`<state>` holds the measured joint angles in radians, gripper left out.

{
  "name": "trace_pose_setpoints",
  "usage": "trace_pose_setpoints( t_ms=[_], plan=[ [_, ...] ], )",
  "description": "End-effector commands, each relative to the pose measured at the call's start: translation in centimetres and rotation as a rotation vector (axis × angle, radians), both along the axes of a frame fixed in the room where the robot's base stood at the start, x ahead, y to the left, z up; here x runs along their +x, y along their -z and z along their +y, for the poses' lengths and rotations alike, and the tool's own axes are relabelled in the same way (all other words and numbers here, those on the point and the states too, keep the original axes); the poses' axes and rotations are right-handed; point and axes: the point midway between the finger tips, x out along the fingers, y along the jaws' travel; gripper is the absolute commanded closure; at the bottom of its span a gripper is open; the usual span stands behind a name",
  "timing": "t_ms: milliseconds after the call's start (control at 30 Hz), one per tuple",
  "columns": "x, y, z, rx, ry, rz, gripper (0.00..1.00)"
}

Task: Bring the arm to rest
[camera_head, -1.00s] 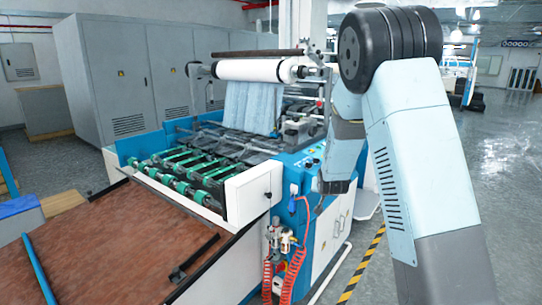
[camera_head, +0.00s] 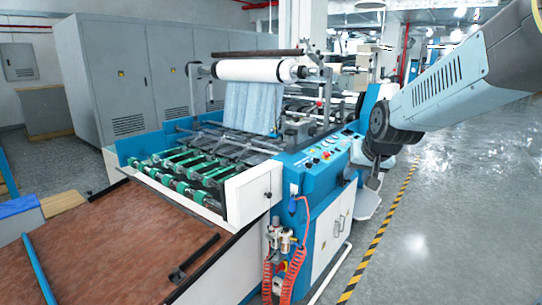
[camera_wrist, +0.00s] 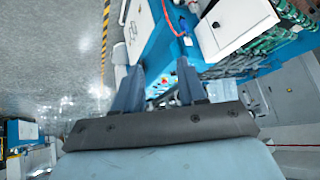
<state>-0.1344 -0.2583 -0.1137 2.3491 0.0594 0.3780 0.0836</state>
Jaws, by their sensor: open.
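My gripper (camera_wrist: 158,72) shows in the wrist view with its two blue-grey fingers apart and nothing between them. Beyond the fingers is the blue and white side of the laminating machine, with its control panel partly hidden. In the head view my arm comes in from the upper right and bends at a dark joint beside the laminating machine (camera_head: 320,225). The fingers cannot be made out clearly there. A white roll (camera_head: 250,70) sits on top of the machine, with a bluish film web (camera_head: 250,105) hanging below it.
A brown feed table (camera_head: 115,245) fills the lower left. Grey cabinets (camera_head: 120,70) stand behind the machine. Red coiled hoses (camera_head: 294,268) hang at its front corner. A yellow-black floor stripe (camera_head: 385,235) runs along its right side, with open grey floor (camera_head: 450,220) beyond.

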Motion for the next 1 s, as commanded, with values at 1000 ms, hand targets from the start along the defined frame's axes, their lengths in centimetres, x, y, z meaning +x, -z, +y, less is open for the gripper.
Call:
trace_pose_setpoints(
  t_ms=[1000],
  plan=[
    [-21.7,-2.7,-1.1,-0.127,-0.083,0.177,0.59]
  ],
)
